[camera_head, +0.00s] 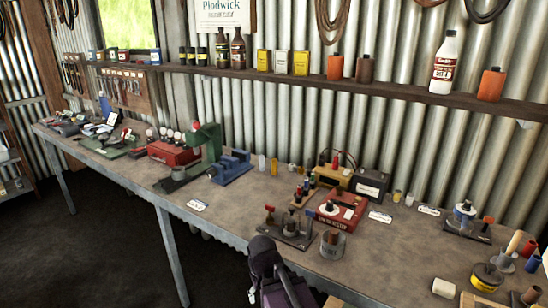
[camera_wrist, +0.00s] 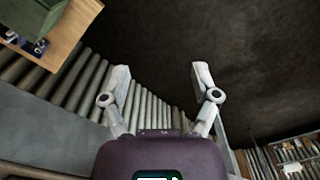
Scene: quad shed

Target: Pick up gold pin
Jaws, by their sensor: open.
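I cannot tell for sure which item is the gold pin. A small yellow-gold upright cylinder (camera_head: 274,167) stands near the back of the bench, right of the blue vise. Another small pale yellow cylinder (camera_head: 396,196) stands farther right, and small coloured pegs (camera_head: 303,188) stand in a cluster at mid-bench. All are too small to make out well. My gripper (camera_wrist: 160,82) is open and empty in the wrist view, with its two fingers wide apart over dark floor. It is apart from the bench items. In the head view, part of my dark arm shows at the bottom middle.
The long bench (camera_head: 240,203) carries a blue vise (camera_head: 232,167), a red box (camera_head: 342,208), a grey tin (camera_head: 333,244) and a peg fixture (camera_head: 285,229). A shelf (camera_head: 330,80) with bottles and tins runs above. Bare bench lies left of the peg fixture.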

